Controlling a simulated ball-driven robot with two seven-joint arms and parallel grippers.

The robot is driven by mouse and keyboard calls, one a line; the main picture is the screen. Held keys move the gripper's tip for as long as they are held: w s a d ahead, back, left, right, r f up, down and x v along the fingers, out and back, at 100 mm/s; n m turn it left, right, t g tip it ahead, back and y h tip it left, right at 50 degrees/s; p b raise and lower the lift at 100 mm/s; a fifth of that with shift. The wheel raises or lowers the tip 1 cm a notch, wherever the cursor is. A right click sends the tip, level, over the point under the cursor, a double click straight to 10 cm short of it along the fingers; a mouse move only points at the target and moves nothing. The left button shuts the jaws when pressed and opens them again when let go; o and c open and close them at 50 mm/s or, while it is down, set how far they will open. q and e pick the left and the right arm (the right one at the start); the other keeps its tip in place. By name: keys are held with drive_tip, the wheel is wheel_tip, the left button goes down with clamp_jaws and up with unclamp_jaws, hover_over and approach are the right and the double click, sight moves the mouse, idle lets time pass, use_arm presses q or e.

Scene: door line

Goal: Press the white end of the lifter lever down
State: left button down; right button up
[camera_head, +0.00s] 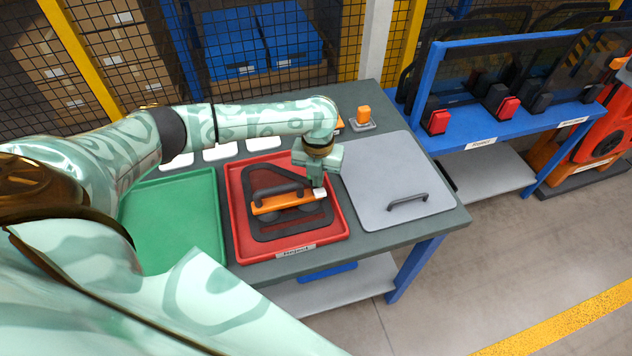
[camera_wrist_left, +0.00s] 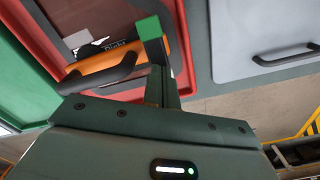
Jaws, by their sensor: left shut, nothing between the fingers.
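The lifter lever (camera_head: 285,204) is an orange bar lying across a dark frame in the red tray; it also shows in the left wrist view (camera_wrist_left: 95,63). Its white end (camera_head: 320,192) is at its right, close to my gripper. My left gripper (camera_head: 318,186) points down at this end with its fingers closed and empty. In the left wrist view the fingers (camera_wrist_left: 150,28) overlap the lever's end and hide the white part. I cannot tell whether they touch it, or how far the lever is tilted. My right gripper is not in view.
The red tray (camera_head: 338,234) sits between a green tray (camera_head: 170,215) and a grey panel with a dark handle (camera_head: 390,175). A dark curved handle (camera_head: 278,188) lies beside the lever. An orange button block (camera_head: 363,115) stands behind the panel. A blue rack (camera_head: 440,90) stands right.

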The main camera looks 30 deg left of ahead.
use_arm(q)
drive_tip(key=shift+s+f+b, duration=0.1)
drive_tip(key=shift+f+b, duration=0.3)
drive_tip(key=shift+f, duration=0.35)
drive_tip(key=shift+r, duration=0.1)
wheel_tip(320, 180, up, 7)
drive_tip(key=p, duration=0.8)
idle(0.4)
